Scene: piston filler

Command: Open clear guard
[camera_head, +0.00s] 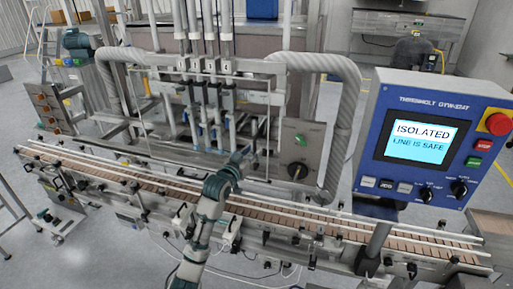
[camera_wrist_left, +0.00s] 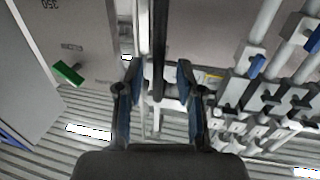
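The clear guard (camera_head: 258,112) is a see-through panel in front of the filling nozzles (camera_head: 205,105), in the middle of the head view. Its outline is faint, and I cannot tell how far it stands from the frame. My left gripper (camera_head: 243,156) is in front of the guard's lower right part. In the left wrist view the left gripper (camera_wrist_left: 157,78) is open, with its two fingers apart. A dark upright bar (camera_wrist_left: 160,45) shows between the fingers, perhaps the guard's handle. I cannot tell whether the fingers touch it. My right gripper is out of view.
A slatted conveyor (camera_head: 290,205) with rails runs below the guard. A blue control panel (camera_head: 430,140) at the right reads "ISOLATED, LINE IS SAFE". A thick grey hose (camera_head: 345,130) and a switch box (camera_head: 298,150) stand right of the guard.

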